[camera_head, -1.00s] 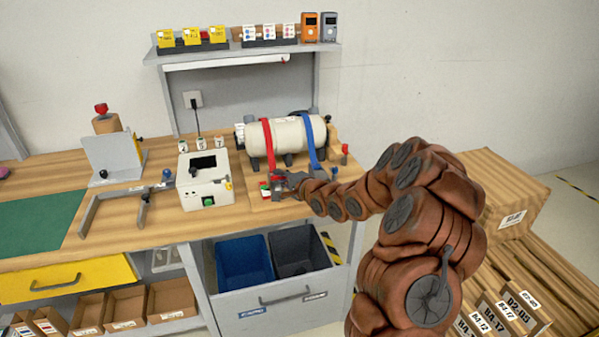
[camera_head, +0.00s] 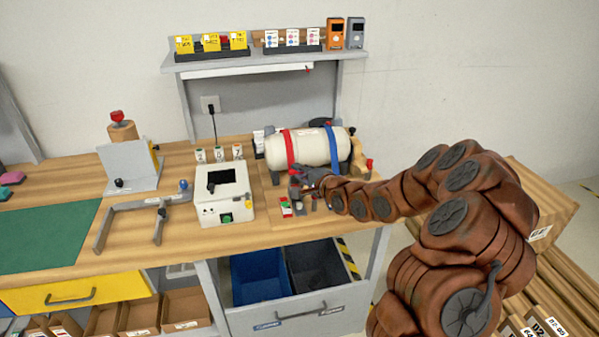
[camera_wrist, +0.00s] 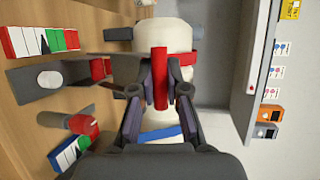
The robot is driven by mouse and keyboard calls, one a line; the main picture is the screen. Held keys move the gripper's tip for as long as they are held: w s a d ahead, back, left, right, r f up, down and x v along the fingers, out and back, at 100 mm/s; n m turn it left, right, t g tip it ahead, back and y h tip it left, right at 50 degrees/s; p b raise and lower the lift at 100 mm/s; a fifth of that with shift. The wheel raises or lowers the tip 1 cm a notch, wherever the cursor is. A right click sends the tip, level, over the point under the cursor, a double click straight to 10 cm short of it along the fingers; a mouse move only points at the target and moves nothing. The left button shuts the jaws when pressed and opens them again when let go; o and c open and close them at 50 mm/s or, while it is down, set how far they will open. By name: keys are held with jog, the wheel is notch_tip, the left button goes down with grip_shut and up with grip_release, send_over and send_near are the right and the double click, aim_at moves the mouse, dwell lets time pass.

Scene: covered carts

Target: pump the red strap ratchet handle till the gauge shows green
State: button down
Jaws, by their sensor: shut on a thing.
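The white tank (camera_head: 312,148) lies on the bench with a red strap (camera_head: 288,150) and a blue strap (camera_head: 333,146) around it. My gripper (camera_wrist: 159,93) is shut on the red ratchet handle (camera_wrist: 160,75), which stands between its fingers in the wrist view. In the head view my gripper (camera_head: 303,176) is raised at the front of the tank, by the red strap. The grey ratchet bracket (camera_wrist: 50,78) is beside it. The red strap's gauge (camera_wrist: 27,41) has red, white and green fields; its black pointer is at the white-green border.
A second gauge (camera_wrist: 70,155) with blue and white lies by another red-tipped lever (camera_wrist: 85,127). A white box (camera_head: 225,207) stands left of the tank. The shelf (camera_head: 260,59) with cards and meters is above. Blue and dark bins (camera_head: 262,274) are below the bench.

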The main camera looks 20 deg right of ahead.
jog(key=shift+a+f, duration=0.15)
jog(key=shift+f, duration=0.1)
jog(key=c, duration=1.4)
grip_release()
jog(key=shift+v, duration=6)
jog(key=shift+r, duration=0.15)
